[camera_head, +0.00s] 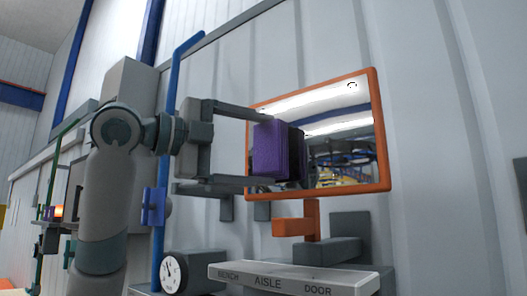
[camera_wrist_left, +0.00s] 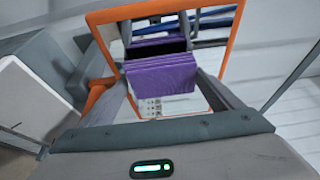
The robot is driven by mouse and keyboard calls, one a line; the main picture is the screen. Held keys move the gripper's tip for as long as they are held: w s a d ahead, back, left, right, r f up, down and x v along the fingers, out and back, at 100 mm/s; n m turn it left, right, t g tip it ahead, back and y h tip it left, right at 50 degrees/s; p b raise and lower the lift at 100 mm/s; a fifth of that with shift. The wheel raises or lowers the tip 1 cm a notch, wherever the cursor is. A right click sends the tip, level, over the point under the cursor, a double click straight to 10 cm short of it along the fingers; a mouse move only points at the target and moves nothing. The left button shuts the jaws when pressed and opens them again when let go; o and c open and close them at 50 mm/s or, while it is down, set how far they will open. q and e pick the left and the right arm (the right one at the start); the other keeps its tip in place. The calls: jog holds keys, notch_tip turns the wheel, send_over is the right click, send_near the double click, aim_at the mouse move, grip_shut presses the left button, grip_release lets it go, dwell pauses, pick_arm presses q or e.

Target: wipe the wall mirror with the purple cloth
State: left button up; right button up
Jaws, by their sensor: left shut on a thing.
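The wall mirror (camera_head: 340,160) has an orange frame and hangs on the grey panelled wall. A small dark ring-shaped mark (camera_head: 352,86) shows near its upper right corner. My left gripper (camera_head: 263,152) is shut on the folded purple cloth (camera_head: 271,150), in front of the mirror's left part. The cloth's darker reflection shows just beside it in the glass; I cannot tell whether the cloth touches. In the left wrist view the cloth (camera_wrist_left: 160,74) is between the fingers, in front of the mirror (camera_wrist_left: 112,32). My right gripper is out of view.
Below the mirror are an orange bracket (camera_head: 311,218) and a grey block (camera_head: 333,250). A ledge marked BENCH, AISLE, DOOR (camera_head: 290,276) and a round dial (camera_head: 174,272) are lower down. A blue upright pipe (camera_head: 166,120) stands behind my left arm. The wall right of the mirror is bare.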

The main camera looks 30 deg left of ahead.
pick_arm(q)
jog(key=shift+s+a, duration=0.15)
jog(key=shift+s, duration=1.9)
jog(key=s, duration=0.3)
jog(key=shift+a, duration=0.1)
